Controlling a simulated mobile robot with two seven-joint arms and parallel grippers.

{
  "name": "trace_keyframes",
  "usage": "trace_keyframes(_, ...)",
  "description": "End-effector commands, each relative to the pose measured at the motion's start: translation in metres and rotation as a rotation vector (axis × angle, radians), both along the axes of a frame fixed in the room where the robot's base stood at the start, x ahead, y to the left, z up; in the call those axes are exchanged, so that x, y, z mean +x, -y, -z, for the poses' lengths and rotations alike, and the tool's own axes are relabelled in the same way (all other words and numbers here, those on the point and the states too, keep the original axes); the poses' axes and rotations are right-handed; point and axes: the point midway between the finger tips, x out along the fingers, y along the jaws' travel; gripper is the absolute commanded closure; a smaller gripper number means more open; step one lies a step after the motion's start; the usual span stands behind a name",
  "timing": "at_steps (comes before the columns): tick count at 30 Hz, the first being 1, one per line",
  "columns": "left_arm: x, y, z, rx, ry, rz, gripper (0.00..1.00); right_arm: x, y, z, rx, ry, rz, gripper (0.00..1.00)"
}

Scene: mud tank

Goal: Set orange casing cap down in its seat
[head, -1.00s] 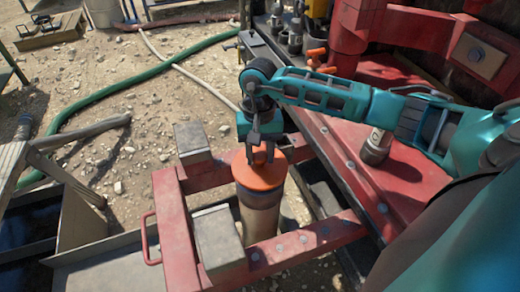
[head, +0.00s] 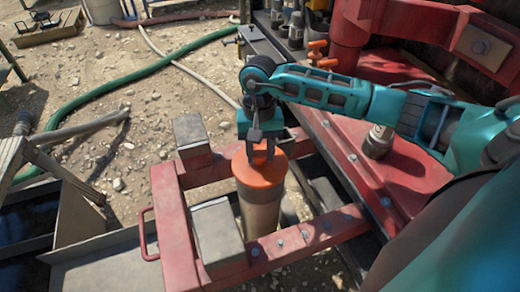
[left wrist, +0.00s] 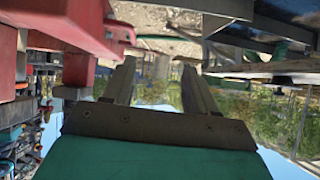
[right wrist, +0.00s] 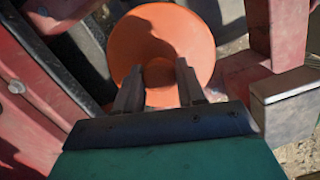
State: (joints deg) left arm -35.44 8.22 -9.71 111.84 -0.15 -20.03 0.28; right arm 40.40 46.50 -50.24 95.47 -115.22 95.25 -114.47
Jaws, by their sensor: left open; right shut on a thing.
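The orange casing cap (head: 260,167) sits on top of an upright tan pipe (head: 261,212) inside the red frame. My right gripper (head: 263,150) comes down from above and is shut on the cap's raised knob. In the right wrist view the cap (right wrist: 160,35) shows as a round disc, with the right gripper's fingers (right wrist: 160,85) on either side of its knob. Whether the cap is fully seated on the pipe rim cannot be told. My left gripper (left wrist: 158,85) is open and empty in its wrist view, with nothing between its fingers.
The red frame (head: 172,215) surrounds the pipe, with grey blocks (head: 192,136) on it. A red deck (head: 350,165) with a metal fitting (head: 378,142) lies to the right. A grey tank (head: 110,265) is at lower left. A green hose (head: 120,78) crosses the gravel.

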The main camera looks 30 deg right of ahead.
Motion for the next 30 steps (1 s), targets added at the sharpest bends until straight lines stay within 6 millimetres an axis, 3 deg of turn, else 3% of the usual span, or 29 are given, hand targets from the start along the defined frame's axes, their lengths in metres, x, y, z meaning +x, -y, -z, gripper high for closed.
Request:
trace_keyframes(23,-0.0017,-0.0011,0.0119,0.002,-0.003,-0.002,0.43,0.0000,-0.0002,0.0091,0.001,0.000,0.000,1.00)
trace_keyframes(24,-0.0016,-0.0011,0.0120,0.002,-0.003,-0.002,0.43,0.0000,-0.0002,0.0092,0.001,0.000,0.000,0.58)
trace_keyframes(30,-0.0017,-0.0015,0.0120,0.002,-0.003,-0.002,0.43,-0.0001,-0.0002,0.0091,0.000,0.000,0.000,0.39)
